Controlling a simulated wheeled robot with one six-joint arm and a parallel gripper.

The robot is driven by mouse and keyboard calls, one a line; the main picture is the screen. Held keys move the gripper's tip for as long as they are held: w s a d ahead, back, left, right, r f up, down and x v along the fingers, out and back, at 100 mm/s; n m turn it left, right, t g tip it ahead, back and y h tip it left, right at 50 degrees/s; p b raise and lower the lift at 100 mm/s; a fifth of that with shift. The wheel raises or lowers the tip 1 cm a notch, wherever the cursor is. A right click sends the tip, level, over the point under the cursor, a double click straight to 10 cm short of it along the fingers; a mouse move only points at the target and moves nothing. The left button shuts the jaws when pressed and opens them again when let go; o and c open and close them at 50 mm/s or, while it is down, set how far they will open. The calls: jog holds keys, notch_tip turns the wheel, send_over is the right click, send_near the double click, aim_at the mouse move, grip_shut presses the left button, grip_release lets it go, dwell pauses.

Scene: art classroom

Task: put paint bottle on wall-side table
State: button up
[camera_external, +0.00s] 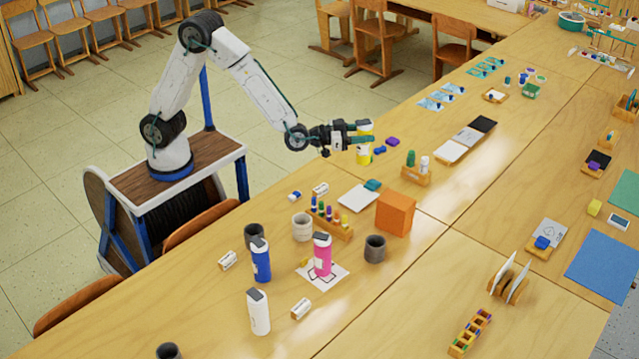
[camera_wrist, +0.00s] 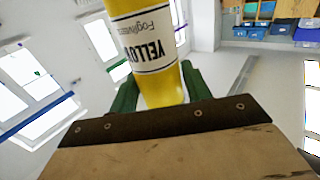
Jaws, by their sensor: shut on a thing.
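A yellow paint bottle (camera_external: 363,152) with a white label is held in my gripper (camera_external: 358,139), upright above the near edge of the long table. In the wrist view the yellow bottle (camera_wrist: 158,85) stands between the green fingers, its label partly reading "YELLO", its top cut off by the frame. I cannot tell whether its bottom touches the table. Other paint bottles stand on the near table: blue (camera_external: 260,260), pink (camera_external: 322,254) and white (camera_external: 258,312). Which table is the wall-side table is not clear from the views.
An orange box (camera_external: 395,213), grey cups (camera_external: 375,248) and a wooden rack of small bottles (camera_external: 332,218) stand on the near table (camera_external: 400,320). Purple and blue blocks (camera_external: 392,141) lie close to my gripper. Chairs (camera_external: 201,220) stand along the near edge. Another table (camera_external: 475,14) is at the back.

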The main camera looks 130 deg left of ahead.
jog(key=s+a+n+g+y, duration=0.1)
jog(key=s+a+n+g, duration=0.15)
jog(key=s+a, duration=0.6)
jog(key=s+a+n+g+y, duration=0.25)
jog(key=s+a, duration=0.25)
jog(key=a, duration=0.7)
jog(key=s+a+n+g+y, duration=0.1)
jog(key=s+a+g, duration=0.3)
jog(key=s+a, duration=0.45)
notch_tip(320, 180, down, 18)
jog(key=w, duration=0.2)
jog(key=w+a+f, duration=0.5)
jog(key=w+a, duration=0.6)
jog(key=shift+w+a, duration=0.35)
jog(key=shift+w, duration=0.05)
jog(key=shift+f, duration=0.15)
jog(key=shift+f, duration=0.1)
jog(key=o, duration=1.3)
jog(key=shift+c, duration=0.2)
